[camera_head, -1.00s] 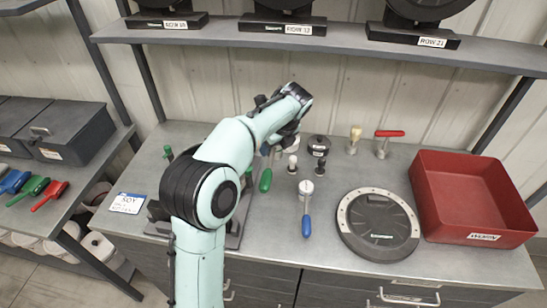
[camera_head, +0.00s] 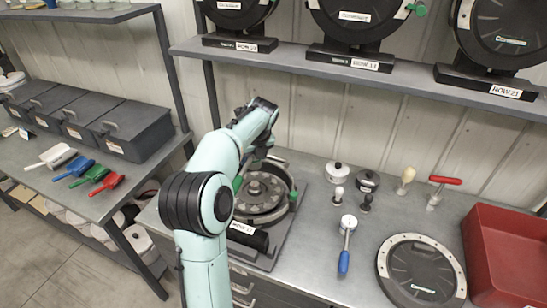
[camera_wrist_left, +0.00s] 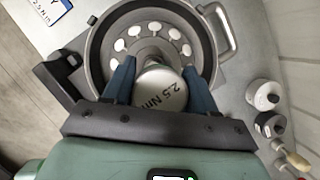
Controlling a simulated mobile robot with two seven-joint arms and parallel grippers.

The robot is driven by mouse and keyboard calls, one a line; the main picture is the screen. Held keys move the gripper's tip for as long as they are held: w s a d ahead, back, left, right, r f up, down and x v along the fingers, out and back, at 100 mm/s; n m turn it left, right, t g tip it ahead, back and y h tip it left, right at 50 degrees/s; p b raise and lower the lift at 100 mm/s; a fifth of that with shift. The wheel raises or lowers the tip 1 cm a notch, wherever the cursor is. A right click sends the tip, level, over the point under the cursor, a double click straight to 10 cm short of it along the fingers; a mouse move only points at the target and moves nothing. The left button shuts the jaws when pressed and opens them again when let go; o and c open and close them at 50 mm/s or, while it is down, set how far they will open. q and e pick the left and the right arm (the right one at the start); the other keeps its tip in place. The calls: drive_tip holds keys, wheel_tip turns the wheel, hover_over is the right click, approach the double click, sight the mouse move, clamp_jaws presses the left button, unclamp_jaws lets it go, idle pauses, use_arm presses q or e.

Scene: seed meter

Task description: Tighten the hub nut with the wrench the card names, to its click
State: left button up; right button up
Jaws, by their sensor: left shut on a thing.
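The seed meter (camera_head: 262,217) stands on the bench as an open round housing, with its dark plate and hub facing up. My left gripper (camera_head: 262,150) is above the meter in the head view. In the left wrist view, my left gripper (camera_wrist_left: 160,88) is shut on a wrench with a silver round head (camera_wrist_left: 162,88) marked "2.5 Nm". The head covers part of the hub, so I cannot tell whether it touches the nut; the handle is hidden. A blue-handled wrench (camera_head: 345,245) lies on the bench. My right gripper is not in view.
Small weights or knobs (camera_head: 367,180), a cream-handled tool (camera_head: 405,180) and a red T-handle (camera_head: 443,184) stand behind. A round dark lid (camera_head: 422,272) and a red bin (camera_head: 510,250) are at right. A shelf (camera_head: 400,82) runs above.

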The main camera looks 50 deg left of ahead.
sight(254, 182)
use_arm(q)
drive_tip(key=shift+s+a+f, duration=0.2)
drive_tip(key=shift+f, duration=0.05)
wheel_tip(254, 182, down, 2)
drive_tip(key=shift+f, duration=0.1)
wheel_tip(254, 182, down, 2)
drive_tip(key=shift+f+b, duration=0.15)
drive_tip(key=shift+b, duration=0.65)
drive_tip(key=shift+s+f, duration=0.15)
drive_tip(key=shift+f, duration=0.35)
drive_tip(key=shift+w+f+b, duration=0.25)
drive_tip(key=shift+f+b, duration=0.1)
drive_tip(key=shift+f, duration=0.1)
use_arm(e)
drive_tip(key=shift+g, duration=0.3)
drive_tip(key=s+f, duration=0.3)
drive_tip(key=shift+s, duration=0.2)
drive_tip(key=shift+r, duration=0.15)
use_arm(q)
drive_tip(key=shift+f, duration=1.4)
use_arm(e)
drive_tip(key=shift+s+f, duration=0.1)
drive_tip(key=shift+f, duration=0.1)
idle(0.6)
